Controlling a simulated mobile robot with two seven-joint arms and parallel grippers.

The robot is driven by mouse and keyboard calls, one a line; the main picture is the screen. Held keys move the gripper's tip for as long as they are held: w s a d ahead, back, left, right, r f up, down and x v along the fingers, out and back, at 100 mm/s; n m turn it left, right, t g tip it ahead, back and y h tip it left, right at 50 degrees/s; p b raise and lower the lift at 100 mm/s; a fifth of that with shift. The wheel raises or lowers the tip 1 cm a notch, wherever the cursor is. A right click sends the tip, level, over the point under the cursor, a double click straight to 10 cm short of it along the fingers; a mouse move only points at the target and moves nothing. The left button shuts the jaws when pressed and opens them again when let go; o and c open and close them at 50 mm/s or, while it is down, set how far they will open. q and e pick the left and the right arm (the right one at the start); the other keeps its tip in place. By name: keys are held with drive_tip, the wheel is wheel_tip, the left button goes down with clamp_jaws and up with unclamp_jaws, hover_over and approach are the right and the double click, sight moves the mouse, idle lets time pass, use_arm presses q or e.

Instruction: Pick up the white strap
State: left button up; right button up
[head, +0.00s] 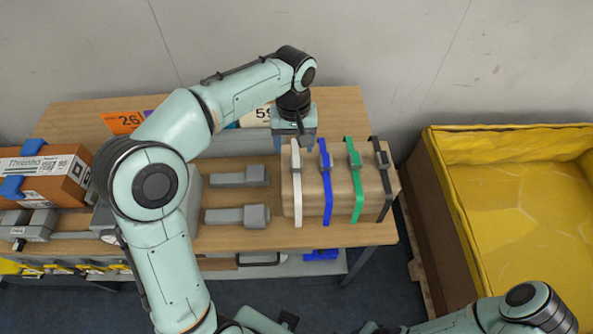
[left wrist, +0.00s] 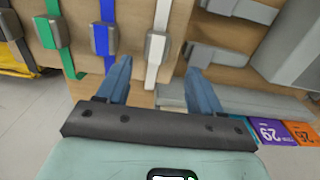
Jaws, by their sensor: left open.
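The white strap (head: 297,195) hangs over the left end of a wooden block (head: 341,190), with a grey buckle near its top. My left gripper (head: 294,145) is open, pointing down at the far edge of the block, by the strap's upper end. In the left wrist view, the white strap (left wrist: 162,20) and its buckle (left wrist: 156,46) lie ahead, between the two spread fingers of the gripper (left wrist: 160,72). The fingers look empty; I cannot tell whether they touch the strap. My right gripper is not in view; only part of that arm shows at lower right.
Blue (head: 326,195), green (head: 356,190) and black (head: 385,185) straps hang beside the white one, blue being nearest. Grey tools (head: 238,216) lie left of the block. A yellow-lined crate (head: 510,180) stands right of the table. An orange box (head: 45,175) is at far left.

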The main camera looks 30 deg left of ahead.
sight(296, 161)
use_arm(q)
drive_tip(key=f, duration=0.5)
drive_tip(key=shift+d+f+b, duration=0.3)
drive_tip(key=shift+d+f, duration=0.05)
drive_tip(key=shift+f, duration=0.05)
clamp_jaws()
